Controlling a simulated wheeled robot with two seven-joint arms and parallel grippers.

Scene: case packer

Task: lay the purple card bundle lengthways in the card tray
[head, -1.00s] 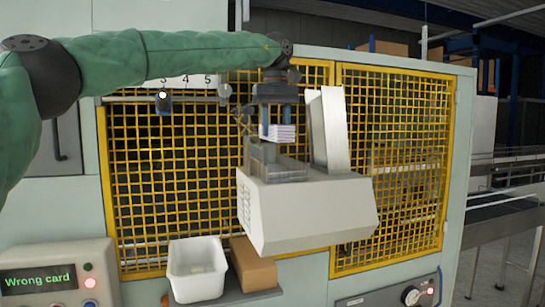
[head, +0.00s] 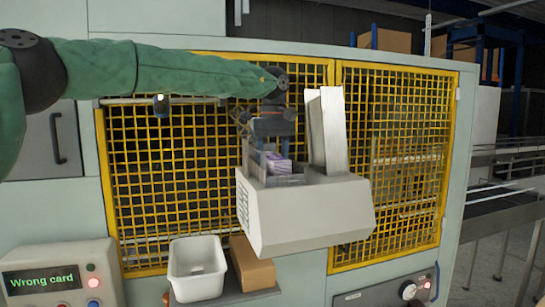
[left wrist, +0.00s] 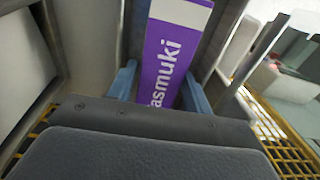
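The purple card bundle (head: 278,166) is low at the card tray (head: 258,174) on top of the pale machine housing. My left gripper (head: 272,150) points down over the tray from above. In the left wrist view its blue fingers flank the bundle (left wrist: 172,50), which shows a white band and white lettering. The fingers look shut on it, with its length running away between them. Grey tray walls stand on both sides. Whether the bundle rests on the tray floor is hidden. My right gripper is not in view.
A tall pale metal plate (head: 327,130) rises just right of the tray. A yellow mesh guard (head: 170,190) stands behind. A white bin (head: 197,270) and a brown box (head: 252,264) sit below. The display (head: 41,280) reads "Wrong card".

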